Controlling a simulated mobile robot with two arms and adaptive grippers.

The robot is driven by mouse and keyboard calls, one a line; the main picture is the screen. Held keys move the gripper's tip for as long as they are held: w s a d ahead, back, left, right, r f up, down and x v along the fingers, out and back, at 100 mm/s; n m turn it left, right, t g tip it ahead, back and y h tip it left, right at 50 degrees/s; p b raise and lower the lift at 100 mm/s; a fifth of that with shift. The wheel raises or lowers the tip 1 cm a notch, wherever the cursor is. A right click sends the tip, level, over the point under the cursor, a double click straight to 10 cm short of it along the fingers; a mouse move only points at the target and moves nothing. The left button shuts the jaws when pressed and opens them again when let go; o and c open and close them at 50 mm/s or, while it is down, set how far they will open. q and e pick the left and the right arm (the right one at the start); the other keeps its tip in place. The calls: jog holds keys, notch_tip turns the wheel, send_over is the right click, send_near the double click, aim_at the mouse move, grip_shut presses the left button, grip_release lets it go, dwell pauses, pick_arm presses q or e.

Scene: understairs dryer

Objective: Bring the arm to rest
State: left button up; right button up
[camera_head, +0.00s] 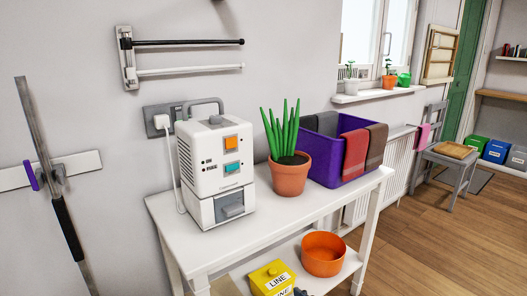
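Neither of my arms nor grippers shows in the head view. A white table (310,213) stands against the wall in the middle. On it, a white dryer unit (207,160) with an orange button (231,143) and a teal button (232,168) stands at the left. Its white cable is plugged into a grey wall socket (155,112).
A potted plant (289,176) and a purple crate (322,158) with cloths over its rim stand on the table. An orange bowl (323,254) and yellow box (272,278) sit on the lower shelf. A chair (447,157) stands at right. Wooden floor (440,240) is clear at right.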

jog(key=s+d+f+m+g+h, duration=0.1)
jog(key=s+d+f+g+h, duration=0.15)
jog(key=s+d+f, duration=0.4)
jog(key=s+d+f+m+g+h+p, duration=0.1)
jog(key=s+d+f+g+h, duration=0.2)
jog(key=s+f, duration=0.65)
jog(key=s+d+f+m+g+h, duration=0.1)
jog(key=s+d+f+g, duration=0.4)
jog(key=s, duration=0.7)
pick_arm(q)
jog(key=s+f+g+p, duration=0.1)
jog(key=s+f+p, duration=0.5)
jog(key=f+p, duration=0.45)
pick_arm(e)
jog(key=s+d+f, duration=0.2)
jog(key=s+f, duration=0.4)
jog(key=f, duration=0.3)
pick_arm(q)
jog(key=s+a+f+g+p, duration=0.1)
jog(key=s+a+f+p, duration=0.1)
jog(key=s+p, duration=0.6)
jog(key=s+a, duration=0.1)
jog(key=s, duration=0.5)
jog(key=shift+a+f, duration=0.15)
jog(key=shift+f, duration=0.05)
pick_arm(e)
jog(key=s+d+f, duration=0.2)
jog(key=s, duration=1.1)
jog(key=shift+s+f, duration=0.25)
jog(key=shift+s, duration=0.15)
